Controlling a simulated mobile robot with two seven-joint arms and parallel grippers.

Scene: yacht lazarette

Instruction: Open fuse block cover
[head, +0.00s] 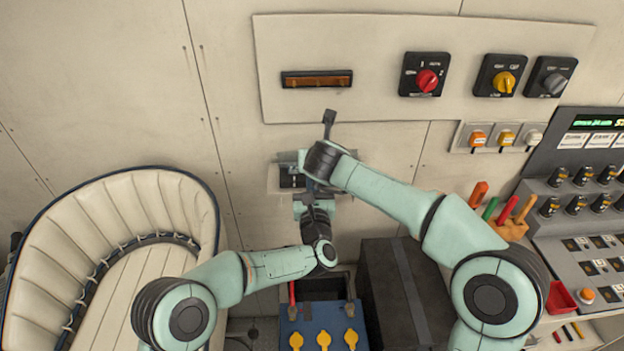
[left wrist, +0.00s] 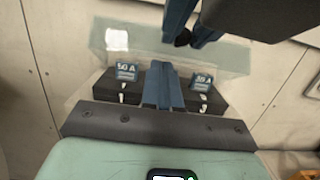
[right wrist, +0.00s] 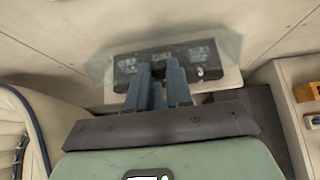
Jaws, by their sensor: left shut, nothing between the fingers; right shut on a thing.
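The fuse block (head: 291,180) is on the wall, mostly hidden by my arms in the head view. My left gripper (left wrist: 163,72) is shut and empty in front of the block, between the labels.
A blue battery box (head: 322,325) with yellow caps and a dark box (head: 405,290) stand below. A cream seat (head: 110,260) is at left. Rotary switches (head: 425,75) are on the wall panel above right. A control console (head: 585,220) stands at right.

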